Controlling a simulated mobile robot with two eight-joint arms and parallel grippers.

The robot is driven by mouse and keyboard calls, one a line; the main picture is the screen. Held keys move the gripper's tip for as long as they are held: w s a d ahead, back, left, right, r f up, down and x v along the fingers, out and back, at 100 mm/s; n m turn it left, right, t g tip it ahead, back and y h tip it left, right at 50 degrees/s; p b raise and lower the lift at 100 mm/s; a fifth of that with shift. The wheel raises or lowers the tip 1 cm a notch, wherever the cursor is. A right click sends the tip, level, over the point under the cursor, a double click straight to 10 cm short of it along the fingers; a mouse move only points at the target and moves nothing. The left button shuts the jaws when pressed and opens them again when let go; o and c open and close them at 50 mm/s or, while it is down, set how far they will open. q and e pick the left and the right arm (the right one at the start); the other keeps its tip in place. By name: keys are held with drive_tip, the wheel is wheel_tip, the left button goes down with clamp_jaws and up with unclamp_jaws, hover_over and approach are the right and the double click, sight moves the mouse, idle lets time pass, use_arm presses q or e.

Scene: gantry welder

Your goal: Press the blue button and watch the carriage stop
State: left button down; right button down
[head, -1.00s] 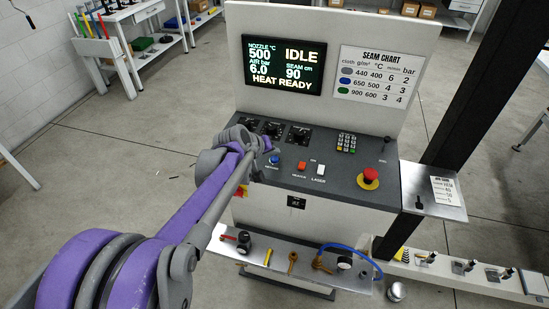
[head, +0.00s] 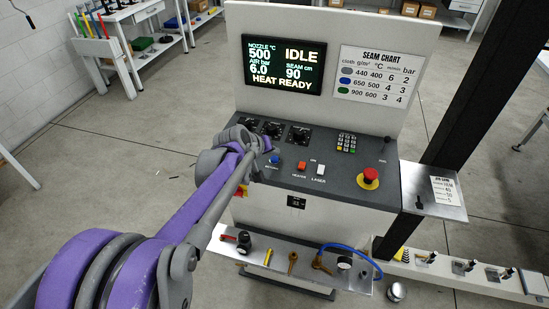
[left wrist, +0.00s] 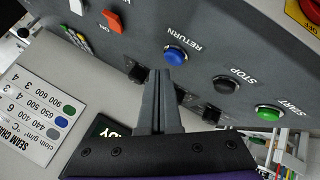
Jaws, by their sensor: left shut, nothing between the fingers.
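The blue button (left wrist: 175,55), labelled RETURN, stands on the grey panel in the left wrist view. It also shows in the head view (head: 275,160), just right of my left gripper (head: 262,145). My left gripper (left wrist: 161,72) is shut and empty. Its fingertips appear right beside the blue button's edge in the wrist view; I cannot tell whether they touch it. A black STOP button (left wrist: 225,85) and a green START button (left wrist: 268,112) sit in the same row. The screen (head: 284,66) reads IDLE and HEAT READY. I cannot make out the carriage. My right gripper is not in view.
An orange-red switch (head: 302,165), a white switch (head: 320,169) and a red emergency knob (head: 370,176) are to the right on the panel. Black dials (head: 298,134) lie behind the blue button. A metal shelf (head: 230,249) with tools and a blue hose runs below.

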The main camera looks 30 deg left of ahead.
use_arm(q)
drive_tip(key=shift+f, duration=0.35)
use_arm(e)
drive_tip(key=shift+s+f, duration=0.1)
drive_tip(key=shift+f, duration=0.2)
